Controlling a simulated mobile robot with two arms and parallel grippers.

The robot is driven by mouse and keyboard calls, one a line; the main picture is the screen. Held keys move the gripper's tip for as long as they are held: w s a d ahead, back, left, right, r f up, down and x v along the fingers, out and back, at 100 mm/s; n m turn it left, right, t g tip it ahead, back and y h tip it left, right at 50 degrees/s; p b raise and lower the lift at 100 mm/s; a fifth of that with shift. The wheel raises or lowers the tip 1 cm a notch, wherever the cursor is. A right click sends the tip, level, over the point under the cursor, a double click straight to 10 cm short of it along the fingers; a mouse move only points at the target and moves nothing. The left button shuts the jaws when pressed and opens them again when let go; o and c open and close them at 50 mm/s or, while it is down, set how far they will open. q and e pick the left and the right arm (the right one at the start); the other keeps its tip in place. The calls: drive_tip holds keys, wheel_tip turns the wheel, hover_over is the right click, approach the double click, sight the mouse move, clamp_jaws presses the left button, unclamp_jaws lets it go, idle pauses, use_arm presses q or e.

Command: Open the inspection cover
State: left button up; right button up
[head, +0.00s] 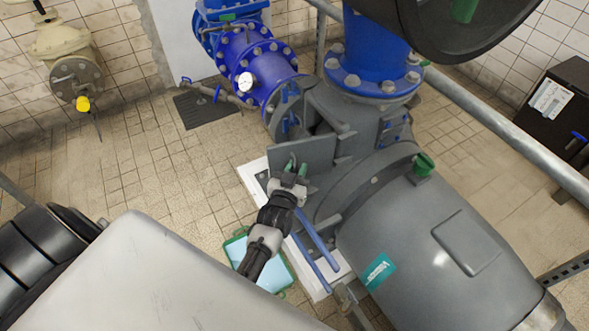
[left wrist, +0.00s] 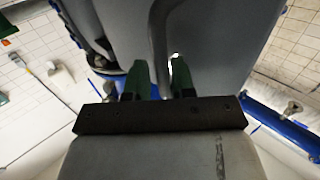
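The inspection cover (head: 300,151) looks to be the flat grey plate that juts left from the big grey pump housing, with hinge-like brackets on its right. How far it stands open I cannot tell. My left gripper (head: 295,169), with green fingertips, is at the plate's lower edge. In the left wrist view a grey bar handle (left wrist: 159,35) runs down in front of a grey surface (left wrist: 220,45). The right gripper is not in view.
The grey pump (head: 430,240) fills the right. Blue pipework (head: 235,50) with a gauge stands behind. A green-rimmed tray (head: 240,248) lies on the floor below my left arm. A grey rail (head: 500,130) crosses at right. Tiled floor (head: 150,160) is free at left.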

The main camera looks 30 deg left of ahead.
use_arm(q)
drive_tip(key=shift+o, duration=0.9)
drive_tip(key=shift+s+f, duration=0.1)
drive_tip(key=shift+s, duration=0.15)
drive_tip(key=s+d, duration=0.2)
drive_tip(key=s, duration=0.8)
